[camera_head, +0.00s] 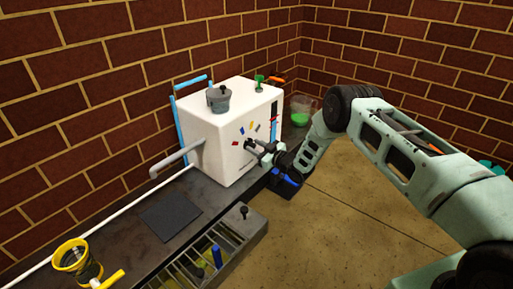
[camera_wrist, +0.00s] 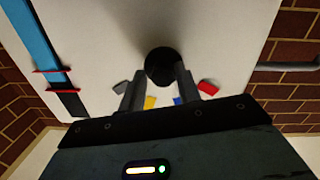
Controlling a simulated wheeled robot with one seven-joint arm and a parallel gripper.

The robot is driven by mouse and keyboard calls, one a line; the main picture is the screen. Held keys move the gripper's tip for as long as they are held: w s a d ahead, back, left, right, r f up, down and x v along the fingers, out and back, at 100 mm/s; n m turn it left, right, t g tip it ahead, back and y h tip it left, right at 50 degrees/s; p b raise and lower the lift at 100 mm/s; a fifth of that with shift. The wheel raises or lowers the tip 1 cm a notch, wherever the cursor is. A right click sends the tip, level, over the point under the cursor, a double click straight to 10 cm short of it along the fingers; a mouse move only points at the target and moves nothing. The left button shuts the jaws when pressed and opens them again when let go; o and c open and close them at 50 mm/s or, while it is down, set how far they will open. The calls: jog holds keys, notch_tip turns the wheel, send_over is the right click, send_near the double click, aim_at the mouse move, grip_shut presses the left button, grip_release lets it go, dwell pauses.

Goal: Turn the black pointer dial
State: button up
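The black pointer dial (camera_wrist: 161,66) is a dark round knob on the front of a white box (camera_head: 200,150). In the wrist view it sits just ahead of my gripper (camera_wrist: 160,82), close to the fingertips. The two fingers are spread apart, one to each side of the dial's lower part. I cannot tell whether either finger touches it. Grey, yellow, blue and red marks lie around the dial on the panel. In the head view my gripper (camera_head: 256,146) is at the box's front face, where the dial is small and partly hidden by the fingers.
A blue strip with red bands (camera_wrist: 40,50) runs along the panel in the wrist view. A grey pot (camera_head: 219,98) and a green cup-like item (camera_head: 259,83) stand on the box. A slotted tray (camera_head: 200,265), a dark mat (camera_head: 170,217) and a yellow-rimmed jar (camera_head: 74,256) are nearer. A pitcher with green contents (camera_head: 301,112) stands behind.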

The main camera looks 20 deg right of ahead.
jog(key=shift+s+a+f+g, duration=0.25)
jog(key=shift+s+a+g, duration=0.05)
jog(key=shift+s+a, duration=0.1)
jog(key=p+v, duration=0.8)
jog(key=v, duration=0.9)
jog(key=shift+d, duration=0.45)
jog(key=shift+w+r, duration=0.1)
jog(key=shift+w, duration=0.1)
